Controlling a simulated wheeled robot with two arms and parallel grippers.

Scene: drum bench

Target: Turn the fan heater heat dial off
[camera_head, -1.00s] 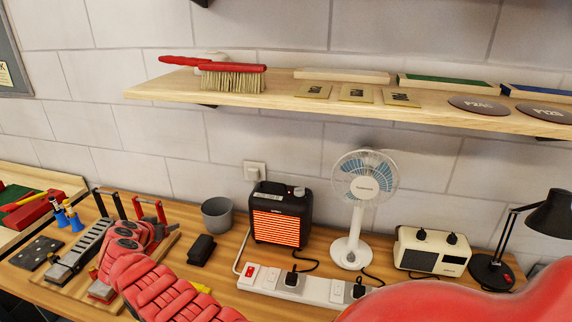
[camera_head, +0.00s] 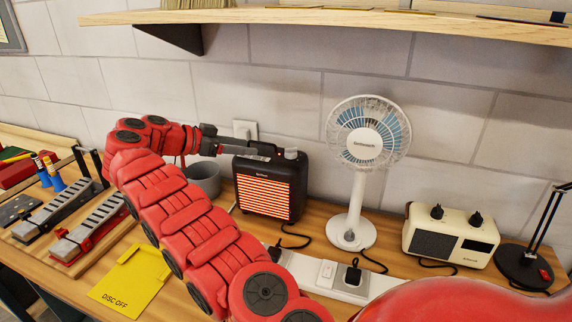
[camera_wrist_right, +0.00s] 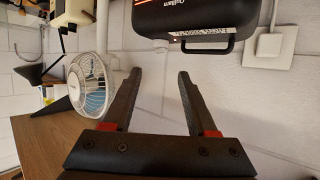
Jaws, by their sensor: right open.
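The fan heater (camera_head: 268,190) is a black box with a glowing orange grille, standing on the bench against the wall. Its pale dial (camera_head: 291,153) is on top, near the right end; the dial's setting is too small to read. My right gripper (camera_head: 276,151) is level with the heater top, its fingers pointing right at the dial. In the right wrist view the gripper (camera_wrist_right: 157,73) is open and empty, and the dial (camera_wrist_right: 160,44) shows beyond and between the fingertips, under the heater body (camera_wrist_right: 185,18). Contact is not visible. My left gripper is out of view.
A white fan (camera_head: 366,145) stands right of the heater, with a cream radio (camera_head: 450,238) farther right. A grey pot (camera_head: 204,180) is behind my arm. A power strip (camera_head: 340,280) lies in front. A shelf (camera_head: 330,17) overhangs above. A wall socket (camera_head: 245,129) is behind.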

